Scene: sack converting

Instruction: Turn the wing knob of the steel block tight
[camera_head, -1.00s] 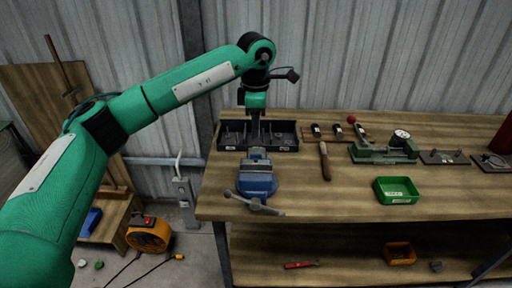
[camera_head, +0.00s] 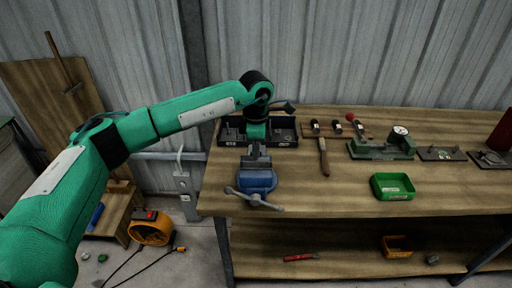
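My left gripper (camera_head: 256,147) points down just above the jaws of the blue vise (camera_head: 257,181), in front of the black divided tray (camera_head: 285,134). Its fingers are small and dark against the vise, so I cannot tell whether they are open or hold anything. I cannot surely pick out the steel block or its wing knob; anything between the vise jaws is hidden or too small. Dark flat plates with small upright parts (camera_head: 441,154) lie at the right of the bench. My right gripper is not in view.
The wooden bench (camera_head: 330,196) also holds a wooden-handled tool (camera_head: 324,158), a green fixture with a dial (camera_head: 382,150), a rack of dark-headed tools (camera_head: 337,128) and a green bin (camera_head: 393,187). The front middle of the bench is clear. A corrugated wall stands behind.

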